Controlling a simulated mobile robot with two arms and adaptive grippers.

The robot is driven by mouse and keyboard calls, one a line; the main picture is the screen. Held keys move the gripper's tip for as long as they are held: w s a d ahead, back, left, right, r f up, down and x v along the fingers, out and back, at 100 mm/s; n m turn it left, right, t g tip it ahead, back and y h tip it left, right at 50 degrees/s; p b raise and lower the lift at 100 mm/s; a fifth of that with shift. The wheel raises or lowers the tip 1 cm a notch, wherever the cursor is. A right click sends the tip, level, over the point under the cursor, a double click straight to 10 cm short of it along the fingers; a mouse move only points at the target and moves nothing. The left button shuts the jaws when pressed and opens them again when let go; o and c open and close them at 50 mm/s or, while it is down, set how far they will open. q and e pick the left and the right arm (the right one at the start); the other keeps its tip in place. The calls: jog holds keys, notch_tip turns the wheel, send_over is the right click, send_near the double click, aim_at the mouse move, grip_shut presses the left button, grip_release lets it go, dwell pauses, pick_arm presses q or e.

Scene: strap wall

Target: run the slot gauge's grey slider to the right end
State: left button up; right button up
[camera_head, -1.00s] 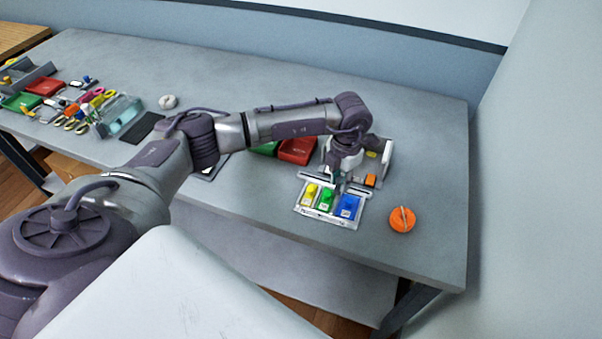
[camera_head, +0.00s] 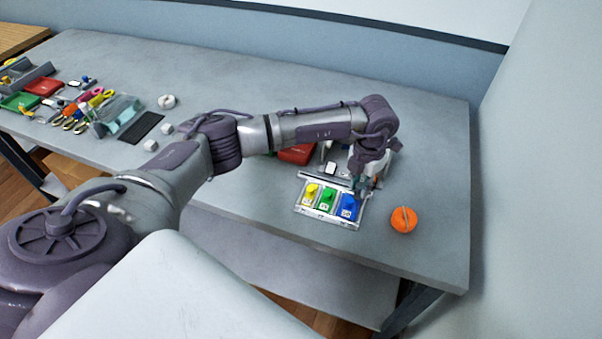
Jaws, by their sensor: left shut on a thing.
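The slot gauge (camera_head: 334,221) is a pale tray near the front right of the table, with yellow (camera_head: 311,194), green (camera_head: 326,200) and blue (camera_head: 348,207) pieces in a row. A grey rail (camera_head: 318,178) runs along its back edge. My left gripper (camera_head: 362,186) points down at the right part of this rail, just behind the blue piece. It is shut on the grey slider, which its fingers mostly hide. How much of the rail lies beyond the slider is hard to tell. My right gripper is out of view.
An orange round thing (camera_head: 403,220) stands right of the gauge, near the front edge. A red box (camera_head: 297,154) and a partly hidden pale holder (camera_head: 329,152) lie behind. Several tools and trays crowd the table's left end.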

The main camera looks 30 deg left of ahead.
pick_arm(q)
jog(key=shift+s+d+f, duration=0.1)
jog(key=shift+d+f, duration=0.2)
jog(key=shift+d, duration=0.4)
jog(key=o, duration=0.6)
jog(key=shift+d, duration=0.1)
jog(key=shift+c, duration=0.2)
jog(key=shift+r, duration=0.2)
